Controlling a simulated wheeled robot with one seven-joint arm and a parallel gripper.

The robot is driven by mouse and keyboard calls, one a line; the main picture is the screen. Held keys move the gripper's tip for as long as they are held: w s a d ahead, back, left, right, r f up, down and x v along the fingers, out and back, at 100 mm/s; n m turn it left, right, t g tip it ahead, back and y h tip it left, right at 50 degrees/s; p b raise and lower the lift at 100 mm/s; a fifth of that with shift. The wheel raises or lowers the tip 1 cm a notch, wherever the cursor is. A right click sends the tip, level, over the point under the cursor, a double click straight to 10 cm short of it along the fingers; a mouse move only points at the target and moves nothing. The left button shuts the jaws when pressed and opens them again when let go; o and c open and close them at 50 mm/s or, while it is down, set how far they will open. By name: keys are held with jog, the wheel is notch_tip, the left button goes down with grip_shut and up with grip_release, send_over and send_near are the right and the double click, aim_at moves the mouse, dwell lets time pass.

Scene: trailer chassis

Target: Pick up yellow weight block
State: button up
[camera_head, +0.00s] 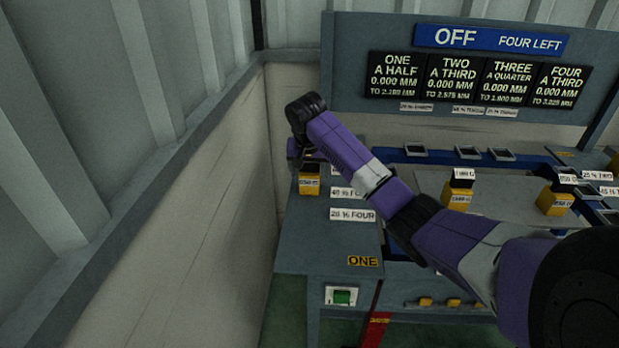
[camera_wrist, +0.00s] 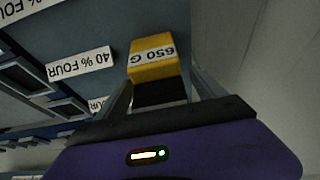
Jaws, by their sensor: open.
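A yellow weight block (camera_head: 309,187) with a dark top and a white label stands at the left end of the grey bench, under the end of my arm. In the wrist view the yellow block (camera_wrist: 153,66) carries a "650 G" label, seen upside down. My gripper (camera_wrist: 163,94) is open, with one finger on each side of the block's dark top. No contact between the fingers and the block can be made out. In the head view my gripper (camera_head: 307,155) is mostly hidden behind my purple arm.
Other yellow blocks stand further right, one at mid-bench (camera_head: 459,193) and one beyond it (camera_head: 555,198). A wall (camera_head: 210,190) runs close along the bench's left side. A display board (camera_head: 475,70) reading "OFF" rises at the back. A green button (camera_head: 342,297) is on the front.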

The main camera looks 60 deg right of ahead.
jog(key=shift+c, duration=0.4)
grip_shut()
jog(key=shift+d, duration=0.1)
jog(key=shift+r, duration=0.1)
notch_tip(320, 180, up, 20)
jog(key=p, duration=0.3)
jog(key=shift+p, duration=0.4)
